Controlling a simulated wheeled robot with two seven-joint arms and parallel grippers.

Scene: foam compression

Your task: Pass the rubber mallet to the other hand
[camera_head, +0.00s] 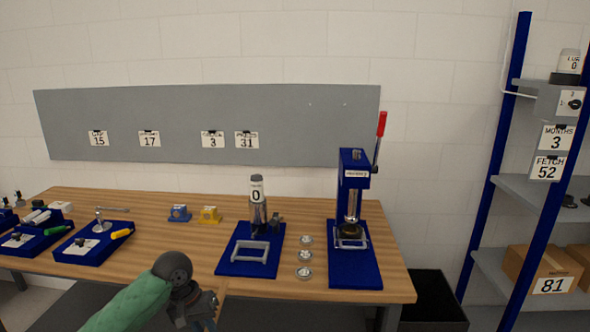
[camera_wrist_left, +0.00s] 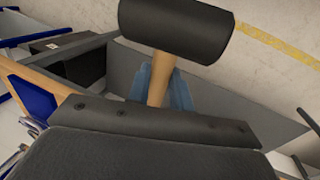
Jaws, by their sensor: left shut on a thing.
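The rubber mallet shows in the left wrist view, with a black cylindrical head (camera_wrist_left: 178,30) and a wooden handle (camera_wrist_left: 158,82). My left gripper (camera_head: 203,308), at the bottom of the head view in front of the table's near edge, is shut on the mallet. In the wrist view its bluish fingers lie around the handle, with the black head beyond them. The lower handle is hidden behind my dark gripper body. In the head view I cannot clearly make out the mallet's head. My right gripper is not in view.
The wooden table (camera_head: 150,265) carries blue tool trays (camera_head: 92,243) at left, a blue stand with a weight (camera_head: 250,262), metal discs (camera_head: 305,256) and a blue press (camera_head: 355,225) with a red lever. A shelf rack (camera_head: 530,190) stands at right, with a black bin (camera_head: 432,297) beside the table.

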